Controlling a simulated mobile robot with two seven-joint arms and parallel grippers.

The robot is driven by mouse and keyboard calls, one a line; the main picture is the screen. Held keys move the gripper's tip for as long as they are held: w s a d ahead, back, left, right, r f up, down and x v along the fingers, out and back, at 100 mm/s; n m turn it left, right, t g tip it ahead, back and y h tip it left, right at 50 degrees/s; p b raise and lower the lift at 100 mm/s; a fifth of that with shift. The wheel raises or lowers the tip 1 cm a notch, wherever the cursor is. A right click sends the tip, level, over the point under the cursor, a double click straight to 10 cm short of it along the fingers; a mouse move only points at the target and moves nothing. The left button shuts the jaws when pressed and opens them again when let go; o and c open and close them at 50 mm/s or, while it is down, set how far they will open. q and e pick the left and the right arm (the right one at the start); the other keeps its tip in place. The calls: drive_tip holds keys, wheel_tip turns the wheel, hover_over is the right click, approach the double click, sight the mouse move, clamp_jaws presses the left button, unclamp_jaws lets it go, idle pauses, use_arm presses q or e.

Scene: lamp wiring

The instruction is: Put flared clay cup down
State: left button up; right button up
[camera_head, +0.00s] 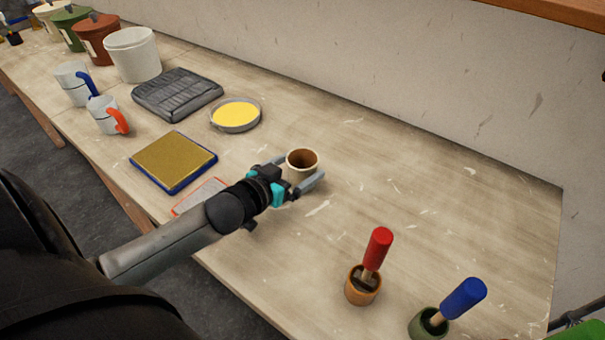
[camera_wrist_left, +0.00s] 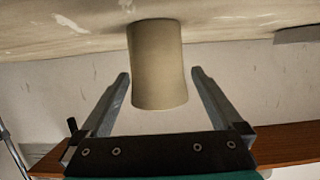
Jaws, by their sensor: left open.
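The flared clay cup (camera_head: 302,161) is pale outside and brown inside. It stands upright on the worktable (camera_head: 420,190), near the middle. My left gripper (camera_head: 295,171) is open, with one finger on each side of the cup. In the left wrist view, which shows the scene upside down, the cup (camera_wrist_left: 158,60) sits between the fingertips (camera_wrist_left: 160,74) with a visible gap on both sides. Its base meets the tabletop there. My right gripper is not in view.
A grey dish with yellow contents (camera_head: 236,114) and a blue-edged pad (camera_head: 174,161) lie left of the cup. A red-handled tool (camera_head: 377,250) and a blue-handled tool (camera_head: 462,300) stand in small pots at the front right. The table right of the cup is clear.

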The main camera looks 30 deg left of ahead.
sight(310, 161)
use_arm(q)
drive_tip(key=shift+b+x, duration=0.4)
drive_tip(key=shift+x, duration=1.7)
drive_tip(key=shift+d+r, duration=0.1)
drive_tip(key=shift+d, duration=0.05)
drive_tip(key=c, duration=1.3)
drive_tip(key=shift+r, duration=0.1)
clamp_jaws()
